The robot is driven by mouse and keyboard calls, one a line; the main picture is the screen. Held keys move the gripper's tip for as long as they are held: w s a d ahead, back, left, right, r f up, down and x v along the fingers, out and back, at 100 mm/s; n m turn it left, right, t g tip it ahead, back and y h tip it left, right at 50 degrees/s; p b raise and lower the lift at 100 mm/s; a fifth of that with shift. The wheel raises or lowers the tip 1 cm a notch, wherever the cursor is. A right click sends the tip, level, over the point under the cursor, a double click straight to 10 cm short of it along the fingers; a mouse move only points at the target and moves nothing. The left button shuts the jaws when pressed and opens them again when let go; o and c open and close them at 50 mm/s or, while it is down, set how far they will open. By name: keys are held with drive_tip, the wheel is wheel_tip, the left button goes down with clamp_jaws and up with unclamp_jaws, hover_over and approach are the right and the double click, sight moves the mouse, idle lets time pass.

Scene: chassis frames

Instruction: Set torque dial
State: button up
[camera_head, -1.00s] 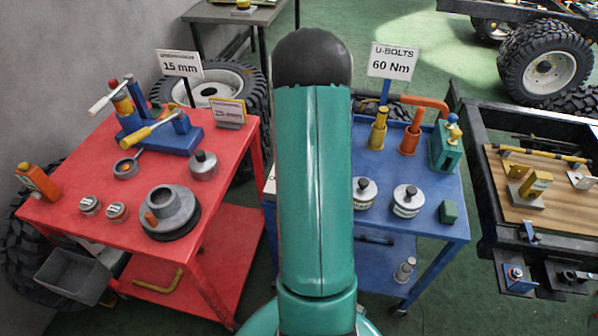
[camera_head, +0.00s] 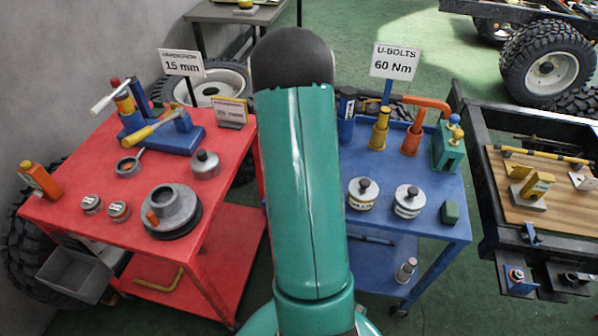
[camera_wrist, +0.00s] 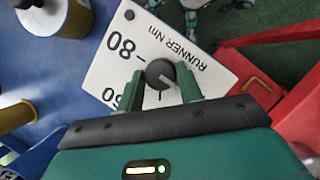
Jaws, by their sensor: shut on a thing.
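The torque dial is a small dark round knob (camera_wrist: 160,73) on a white plate (camera_wrist: 109,76) in the wrist view. The plate reads "RUNNER Nm", with an "80" mark and another number partly covered by a finger. My gripper (camera_wrist: 160,84) has its two green fingers on either side of the knob, shut on it. The head view hides the dial and gripper behind my green arm. A sign (camera_head: 396,62) there reads "U-BOLTS 60 Nm".
The blue cart (camera_head: 430,180) holds two tins (camera_head: 362,194), a yellow bottle (camera_head: 379,130), an orange-handled tool (camera_head: 411,137) and a green block (camera_head: 450,212). The red cart (camera_head: 100,160) stands left. A wood-topped bench (camera_head: 525,205) stands right.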

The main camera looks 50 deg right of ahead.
drive_tip(key=o, duration=1)
drive_tip(key=v, duration=1.3)
drive_tip(key=shift+r, duration=0.35)
drive_tip(key=shift+w, duration=0.2)
